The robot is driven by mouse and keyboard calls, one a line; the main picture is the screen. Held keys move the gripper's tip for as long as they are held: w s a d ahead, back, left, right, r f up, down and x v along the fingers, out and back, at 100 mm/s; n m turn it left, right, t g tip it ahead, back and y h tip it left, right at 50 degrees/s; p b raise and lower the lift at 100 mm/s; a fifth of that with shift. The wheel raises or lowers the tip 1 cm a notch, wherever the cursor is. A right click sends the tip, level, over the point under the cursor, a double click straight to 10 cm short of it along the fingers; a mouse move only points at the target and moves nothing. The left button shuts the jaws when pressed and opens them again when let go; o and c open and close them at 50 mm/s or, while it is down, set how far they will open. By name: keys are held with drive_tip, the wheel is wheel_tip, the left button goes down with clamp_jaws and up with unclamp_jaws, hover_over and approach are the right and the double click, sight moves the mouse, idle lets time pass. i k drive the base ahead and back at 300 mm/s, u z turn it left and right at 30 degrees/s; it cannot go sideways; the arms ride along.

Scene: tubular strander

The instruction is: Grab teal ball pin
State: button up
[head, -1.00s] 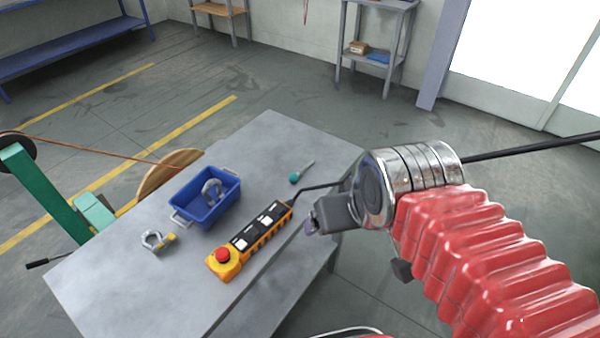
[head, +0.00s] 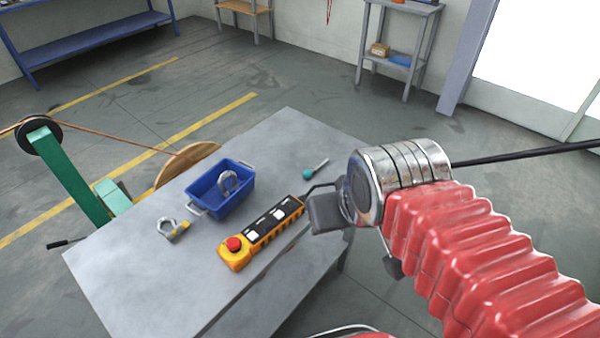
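The teal ball pin (head: 309,173) lies on the grey table near its far right edge. It has a teal round head and a thin grey shank pointing up and to the right. My gripper (head: 318,212) is just nearer than the pin in the picture, by the table's right edge, with the wrist and red sleeve reaching in from the right. It does not touch the pin. Its fingers are seen from the side and partly overlap, so I cannot tell if they are open or shut. I see nothing held in it.
A yellow and black pendant control (head: 262,234) with a red button lies left of my gripper. A blue bin (head: 204,207) holds a grey shackle (head: 229,183). Another shackle (head: 172,229) with a yellow pin lies nearer left. The table's (head: 130,290) front left is clear.

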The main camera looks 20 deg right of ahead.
sight(308, 174)
drive_tip(key=u, duration=4)
drive_tip(key=k, duration=1.4)
